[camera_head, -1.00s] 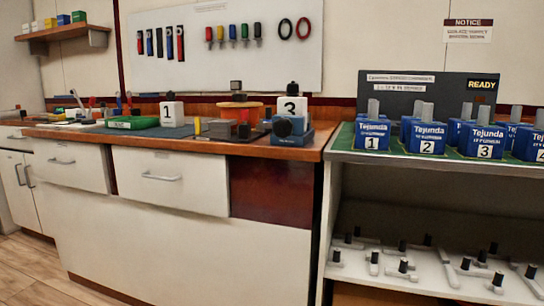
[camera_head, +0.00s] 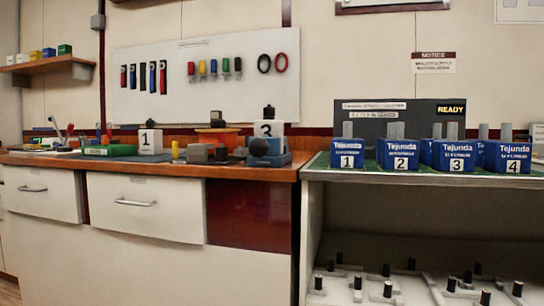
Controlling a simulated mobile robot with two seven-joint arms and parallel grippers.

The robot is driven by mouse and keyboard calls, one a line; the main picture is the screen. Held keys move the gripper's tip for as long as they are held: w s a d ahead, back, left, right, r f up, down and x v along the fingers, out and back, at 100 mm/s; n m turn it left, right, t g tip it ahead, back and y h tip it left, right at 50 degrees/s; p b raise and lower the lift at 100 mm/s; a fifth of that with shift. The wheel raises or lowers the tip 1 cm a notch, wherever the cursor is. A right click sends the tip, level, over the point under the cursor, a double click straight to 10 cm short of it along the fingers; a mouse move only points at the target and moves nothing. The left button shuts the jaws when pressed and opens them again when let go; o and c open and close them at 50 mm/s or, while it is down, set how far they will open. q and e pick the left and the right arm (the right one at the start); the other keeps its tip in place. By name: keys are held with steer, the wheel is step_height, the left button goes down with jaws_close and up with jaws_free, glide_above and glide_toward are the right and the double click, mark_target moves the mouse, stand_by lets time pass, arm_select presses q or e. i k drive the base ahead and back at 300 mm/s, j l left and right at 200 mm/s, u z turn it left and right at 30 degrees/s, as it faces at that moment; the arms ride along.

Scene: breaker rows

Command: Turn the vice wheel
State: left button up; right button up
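A small blue vice-like device (camera_head: 278,158) stands on the wooden workbench, near its right end. A dark round knob or wheel (camera_head: 259,147) is on its front left side. A white block marked 3 (camera_head: 268,129) with a dark knob on top stands right behind or on it; I cannot tell which. The wheel is small in the picture and its turn angle cannot be read. Neither of my grippers is in view.
The workbench (camera_head: 240,172) also bears a white block marked 1 (camera_head: 150,142), a green case (camera_head: 110,150) and an orange spool (camera_head: 217,137). A shelf unit (camera_head: 400,178) with several numbered blue boxes adjoins on the right. Tools hang on a white board (camera_head: 206,75).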

mark_target(260, 147)
steer(key=i+j, duration=0.85)
steer(key=j, duration=0.15)
steer(key=i+j+z, duration=0.15)
steer(key=z, duration=0.3)
steer(key=i+j+z, duration=0.1)
steer(key=z, duration=0.3)
steer(key=j, duration=0.1)
